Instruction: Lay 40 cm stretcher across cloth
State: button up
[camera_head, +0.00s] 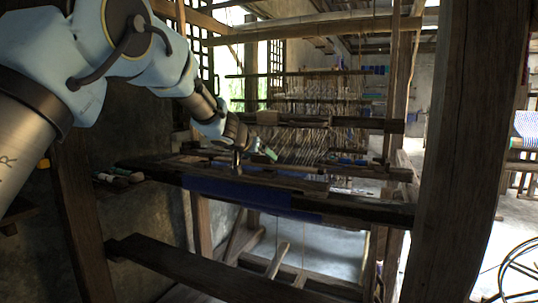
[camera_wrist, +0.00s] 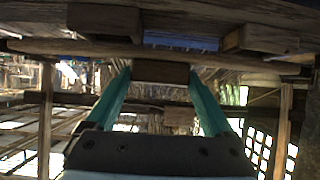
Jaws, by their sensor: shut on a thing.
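My gripper (camera_head: 262,152) is over the loom's front, behind the front beam. In the wrist view, its two teal fingers (camera_wrist: 160,76) are closed on the sides of a brown wooden block (camera_wrist: 160,72). A long thin wooden bar (camera_wrist: 70,48) runs crosswise just beyond the block. It looks like the stretcher, but I cannot tell whether the block is part of it or whether it touches the cloth. Dark blue cloth (camera_head: 240,192) wraps the front beam. A strip of blue (camera_wrist: 180,42) shows beyond the bar in the wrist view.
The loom's front beam (camera_head: 370,212) and a lower bench plank (camera_head: 190,268) cross in front. A thick post (camera_head: 458,150) stands at the right. Several small items (camera_head: 120,178) lie at the beam's left end. Warp threads and heddles (camera_head: 320,95) fill the space behind.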

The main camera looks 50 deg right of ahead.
aim_at(239, 161)
jog(key=w+p, duration=0.1)
jog(key=w, duration=0.1)
jog(key=w+a+p, duration=0.1)
jog(key=w+p, duration=0.1)
jog(key=w, duration=0.1)
jog(key=w+a+p, duration=0.1)
jog(key=w, duration=0.1)
jog(key=shift+w+r+p, duration=0.15)
jog(key=shift+r+p, duration=0.05)
jog(key=shift+p, duration=0.2)
notch_tip(239, 161, down, 4)
jog(key=b, duration=0.6)
jog(key=shift+f, duration=0.15)
jog(key=shift+f+b, duration=0.15)
jog(key=shift+b, duration=0.3)
jog(key=o, duration=1.3)
jog(key=b+v, duration=0.3)
jog(key=v, duration=0.7)
jog(key=shift+a+b, duration=0.3)
jog(key=shift+b, duration=0.05)
